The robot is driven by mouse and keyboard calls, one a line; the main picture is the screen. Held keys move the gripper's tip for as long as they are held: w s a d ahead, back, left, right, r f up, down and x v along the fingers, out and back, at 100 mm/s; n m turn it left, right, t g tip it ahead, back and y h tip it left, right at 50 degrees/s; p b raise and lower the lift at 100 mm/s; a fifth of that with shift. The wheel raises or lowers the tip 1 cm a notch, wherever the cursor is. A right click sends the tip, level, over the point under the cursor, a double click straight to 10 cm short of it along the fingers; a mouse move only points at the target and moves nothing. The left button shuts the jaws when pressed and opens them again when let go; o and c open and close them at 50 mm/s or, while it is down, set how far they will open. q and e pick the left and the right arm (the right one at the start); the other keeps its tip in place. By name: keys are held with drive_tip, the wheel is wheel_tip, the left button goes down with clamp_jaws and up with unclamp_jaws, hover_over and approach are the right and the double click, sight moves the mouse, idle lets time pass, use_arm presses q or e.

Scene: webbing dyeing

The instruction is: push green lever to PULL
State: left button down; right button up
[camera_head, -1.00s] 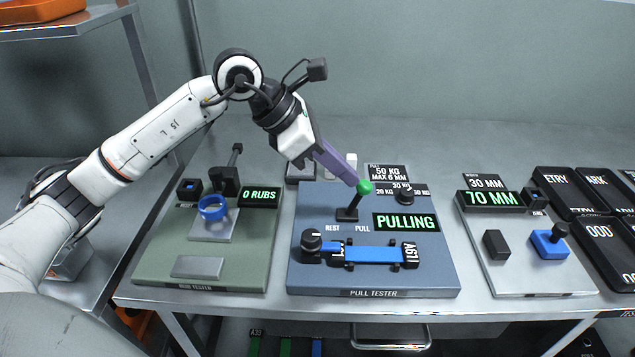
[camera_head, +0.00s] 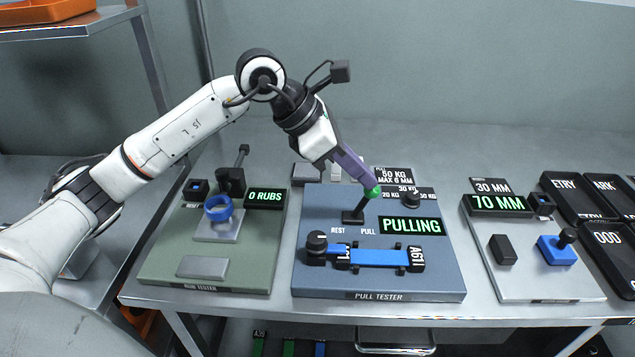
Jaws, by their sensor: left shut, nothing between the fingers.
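The green-knobbed lever (camera_head: 361,208) stands on the blue pull tester (camera_head: 315,280). It leans to the right, toward the PULL label. The tester's display (camera_head: 411,225) reads PULLING. My left gripper (camera_head: 370,184) is shut and empty, with its purple fingers coming down from the upper left. Its tips are at the green knob (camera_head: 373,192) and partly cover it; they seem to touch it. A blue webbing strip (camera_head: 372,257) with black end pieces lies across the front of the tester. My right gripper is not in view.
The green rub tester (camera_head: 160,265) with a blue ring (camera_head: 218,208) stands to the left. A grey gauge board (camera_head: 510,280) showing 70 MM stands to the right. Black trays (camera_head: 570,208) are at the far right. The table behind the testers is mostly clear.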

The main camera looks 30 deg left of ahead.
use_arm(q)
drive_tip(key=s+a+r, duration=0.1)
drive_tip(key=s+r, duration=0.1)
drive_tip(key=r, duration=0.4)
drive_tip(key=s+a+r, duration=0.2)
drive_tip(key=r, duration=0.4)
drive_tip(key=shift+s+a, duration=0.2)
drive_tip(key=shift+a, duration=0.05)
